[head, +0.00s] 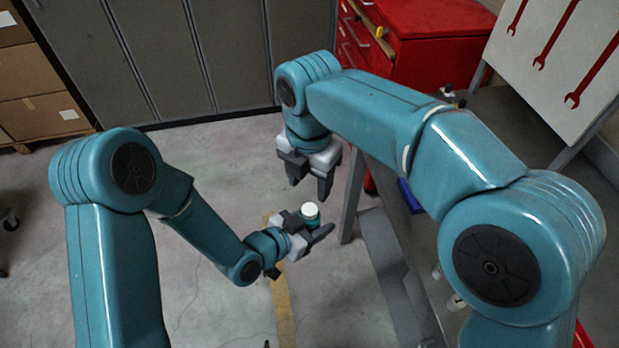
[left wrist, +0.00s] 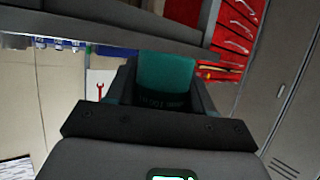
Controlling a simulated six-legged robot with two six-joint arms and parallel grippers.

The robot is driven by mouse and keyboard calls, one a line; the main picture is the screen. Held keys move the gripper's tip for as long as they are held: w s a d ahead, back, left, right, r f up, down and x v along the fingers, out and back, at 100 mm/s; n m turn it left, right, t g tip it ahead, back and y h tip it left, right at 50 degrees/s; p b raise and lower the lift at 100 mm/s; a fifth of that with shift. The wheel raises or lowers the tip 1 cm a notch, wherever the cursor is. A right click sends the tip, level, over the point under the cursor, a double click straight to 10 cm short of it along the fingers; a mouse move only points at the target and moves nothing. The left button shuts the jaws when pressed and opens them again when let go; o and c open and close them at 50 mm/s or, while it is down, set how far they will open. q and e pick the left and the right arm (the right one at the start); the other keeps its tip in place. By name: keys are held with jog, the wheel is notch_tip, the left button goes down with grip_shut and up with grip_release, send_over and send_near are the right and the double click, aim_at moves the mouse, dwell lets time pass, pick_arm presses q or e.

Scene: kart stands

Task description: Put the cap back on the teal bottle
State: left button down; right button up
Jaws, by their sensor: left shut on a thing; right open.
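The teal bottle (head: 312,223) is held between the fingers of my left gripper (head: 307,226) in the head view. It looks roughly upright there. A round white cap (head: 310,210) shows on top of the bottle; I cannot tell how firmly it sits. In the left wrist view the teal bottle (left wrist: 165,78) stands between the dark fingers, and the white cap does not show. My right gripper (head: 311,186) is open and empty, pointing down just above the bottle, apart from the cap.
A grey bench (head: 347,200) with a leg stands to the right of the grippers, partly behind my right arm. A red tool cabinet (head: 435,60) stands at the back right, near a board with red wrenches (head: 545,55).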

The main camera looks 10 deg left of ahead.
aim_at(310, 209)
jog(key=shift+f, duration=4.05)
jog(key=shift+c, duration=0.3)
grip_shut()
jog(key=m, duration=0.6)
jog(key=shift+o, duration=0.7)
grip_release()
